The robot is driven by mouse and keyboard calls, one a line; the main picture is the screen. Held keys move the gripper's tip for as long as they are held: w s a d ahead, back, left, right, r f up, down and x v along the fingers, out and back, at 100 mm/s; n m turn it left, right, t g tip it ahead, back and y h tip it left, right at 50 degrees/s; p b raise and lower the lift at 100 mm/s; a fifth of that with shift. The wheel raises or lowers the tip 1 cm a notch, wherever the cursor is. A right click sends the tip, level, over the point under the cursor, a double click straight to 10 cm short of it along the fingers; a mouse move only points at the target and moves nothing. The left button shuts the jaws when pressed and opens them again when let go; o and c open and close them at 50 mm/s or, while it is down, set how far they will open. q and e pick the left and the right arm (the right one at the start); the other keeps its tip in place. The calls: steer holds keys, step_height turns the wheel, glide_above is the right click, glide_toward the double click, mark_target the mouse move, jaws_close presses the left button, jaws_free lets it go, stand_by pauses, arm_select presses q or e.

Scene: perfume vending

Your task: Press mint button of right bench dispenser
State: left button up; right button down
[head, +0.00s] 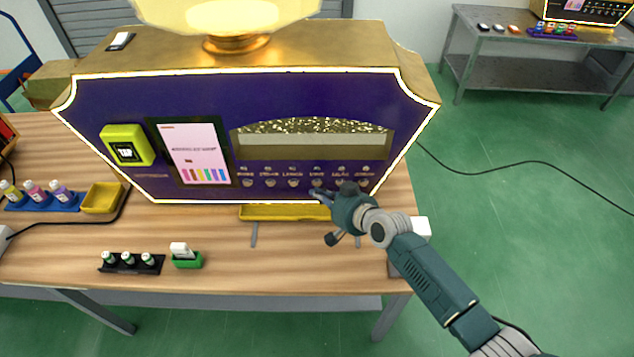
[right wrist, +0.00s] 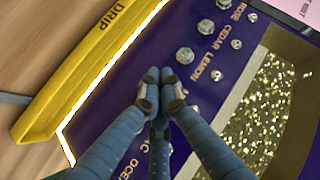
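The purple, gold-trimmed dispenser (head: 215,90) stands on the wooden bench, with a row of round buttons under the labels rose, cedar, lemon, mint and others. The mint button (head: 317,182) is fourth from the left in the head view. My right gripper (head: 320,194) is at the panel just below it. In the right wrist view the fingertips (right wrist: 160,76) are together, with nothing seen between them. They cover the place after the lemon button (right wrist: 185,55), hiding the mint button. I cannot tell whether they touch it. My left gripper is not in view.
A yellow drip tray (head: 285,213) juts out below the buttons, beside my right gripper. A black rack (head: 132,263) of small bottles and a green holder (head: 187,262) stand on the front of the bench. Another bench (head: 520,68) stands at the back right.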

steer(key=s+p, duration=0.3)
steer(key=s, duration=0.2)
steer(key=shift+p, duration=0.3)
stand_by(0.8)
